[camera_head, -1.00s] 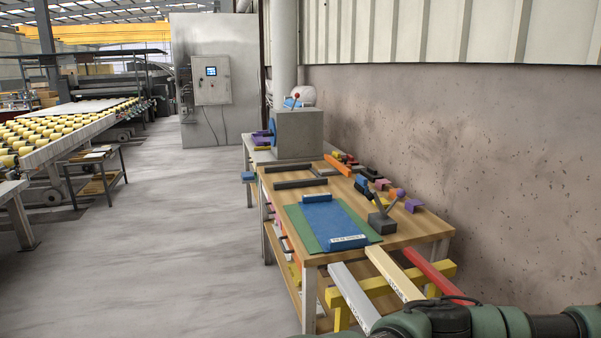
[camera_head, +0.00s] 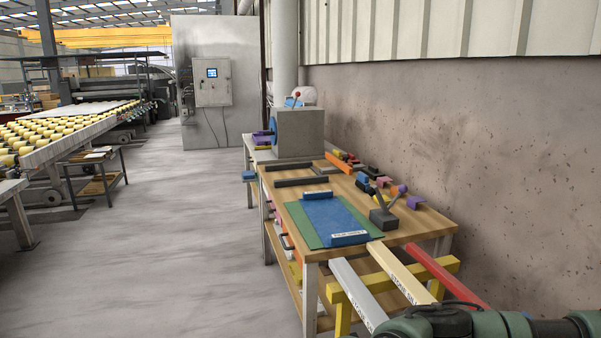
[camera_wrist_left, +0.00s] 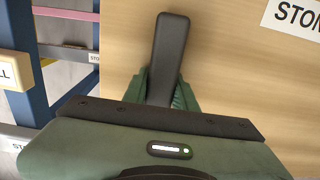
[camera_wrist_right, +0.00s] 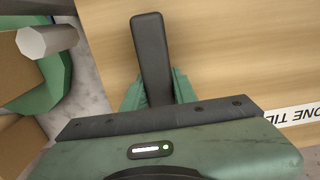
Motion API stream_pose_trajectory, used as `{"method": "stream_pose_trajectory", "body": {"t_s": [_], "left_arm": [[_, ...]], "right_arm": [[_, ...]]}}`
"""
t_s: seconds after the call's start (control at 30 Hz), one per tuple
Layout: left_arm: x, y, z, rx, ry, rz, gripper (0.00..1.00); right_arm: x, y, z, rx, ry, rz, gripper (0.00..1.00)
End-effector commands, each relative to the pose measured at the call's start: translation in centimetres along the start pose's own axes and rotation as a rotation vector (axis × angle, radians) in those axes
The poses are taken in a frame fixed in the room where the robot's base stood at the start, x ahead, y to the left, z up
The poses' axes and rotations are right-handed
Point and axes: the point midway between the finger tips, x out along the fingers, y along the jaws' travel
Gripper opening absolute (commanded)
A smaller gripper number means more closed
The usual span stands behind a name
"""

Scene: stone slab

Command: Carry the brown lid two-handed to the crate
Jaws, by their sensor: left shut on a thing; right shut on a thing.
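The brown lid (camera_wrist_left: 235,80) is a flat light-wood board that fills much of the left wrist view, with part of a white label at the upper right. It also shows in the right wrist view (camera_wrist_right: 230,50), with another part of a label at the right. My left gripper (camera_wrist_left: 165,88) is shut on a dark bar handle (camera_wrist_left: 170,45) on the lid. My right gripper (camera_wrist_right: 155,90) is shut on a second dark bar handle (camera_wrist_right: 150,45). The lid and both grippers are outside the head view. I cannot make out the crate.
A wooden workbench (camera_head: 410,230) with a blue and green mat, clamps and blocks stands ahead by the wall. A yellow trestle (camera_head: 445,268) holds long bars at its near end. Open floor (camera_head: 190,230) lies to the left. A blue frame (camera_wrist_left: 80,15) stands beside the lid.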

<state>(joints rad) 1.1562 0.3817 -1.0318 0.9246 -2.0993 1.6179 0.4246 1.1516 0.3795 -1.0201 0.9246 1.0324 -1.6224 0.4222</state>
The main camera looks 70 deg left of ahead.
Motion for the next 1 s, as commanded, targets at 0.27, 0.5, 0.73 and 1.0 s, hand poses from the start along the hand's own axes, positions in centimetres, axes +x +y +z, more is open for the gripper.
{"method": "stream_pose_trajectory", "body": {"t_s": [0.27, 0.5, 0.73, 1.0], "left_arm": [[0.88, 0.11, 0.11, -0.001, -0.003, 0.001, 0.35], [0.94, 0.05, 0.05, -0.001, -0.001, 0.001, 0.53], [1.19, 0.04, -0.06, 0.0, 0.002, 0.001, 0.53], [1.1, 0.01, -0.02, 0.0, 0.001, 0.0, 0.78]], "right_arm": [[0.83, 0.09, -0.14, 0.002, 0.004, 0.0, 0.0], [0.79, 0.06, -0.12, 0.001, 0.004, -0.001, 0.0], [1.05, 0.05, -0.02, 0.001, 0.0, 0.0, 0.53], [1.06, 0.01, -0.01, 0.0, 0.0, 0.0, 0.53]]}}
